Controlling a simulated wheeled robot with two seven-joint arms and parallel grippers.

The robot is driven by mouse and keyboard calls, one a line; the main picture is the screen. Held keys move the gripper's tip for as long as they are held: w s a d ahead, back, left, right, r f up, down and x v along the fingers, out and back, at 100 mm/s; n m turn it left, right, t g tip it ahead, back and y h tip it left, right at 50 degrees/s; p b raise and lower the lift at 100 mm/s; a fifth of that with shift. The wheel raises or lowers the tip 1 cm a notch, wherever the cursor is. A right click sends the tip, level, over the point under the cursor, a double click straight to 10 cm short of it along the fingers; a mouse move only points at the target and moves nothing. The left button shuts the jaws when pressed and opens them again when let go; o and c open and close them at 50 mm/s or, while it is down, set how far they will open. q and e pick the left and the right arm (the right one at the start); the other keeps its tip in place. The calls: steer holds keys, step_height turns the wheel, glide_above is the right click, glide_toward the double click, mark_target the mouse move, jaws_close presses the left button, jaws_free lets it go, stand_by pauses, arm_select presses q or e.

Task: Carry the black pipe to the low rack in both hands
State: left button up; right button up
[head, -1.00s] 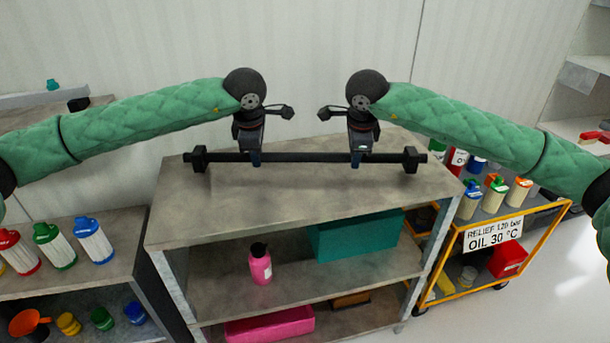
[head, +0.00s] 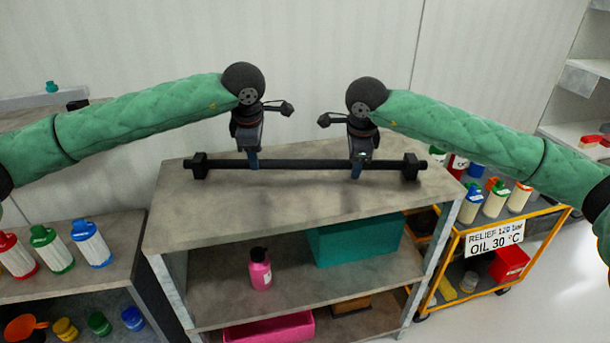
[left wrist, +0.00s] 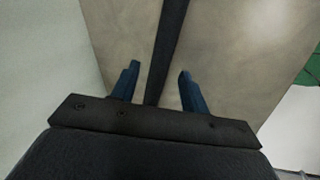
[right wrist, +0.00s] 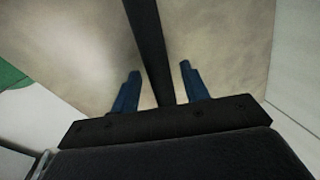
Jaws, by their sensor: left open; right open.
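The black pipe (head: 305,164) lies level along the top of the grey rack (head: 270,205), with a black block at each end. My left gripper (head: 254,166) is over the left part of the pipe. In the left wrist view its blue fingers (left wrist: 158,82) stand open on either side of the pipe (left wrist: 168,40). My right gripper (head: 357,170) is over the right part of the pipe. In the right wrist view its fingers (right wrist: 160,82) are open with the pipe (right wrist: 147,40) between them. I cannot tell whether the fingers touch the pipe.
The rack's lower shelves hold a pink bottle (head: 260,270), a teal box (head: 355,239) and a magenta bin (head: 270,330). A shelf with several bottles (head: 92,243) stands at left. A yellow cart (head: 470,290) with bottles and a sign stands at right. A pale wall is behind.

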steer(key=shift+r, duration=0.1)
arm_select(q)
steer(key=v, duration=0.9)
arm_select(e)
steer(key=v, duration=1.1)
steer(key=shift+r, duration=0.35)
steer(key=shift+s, duration=0.15)
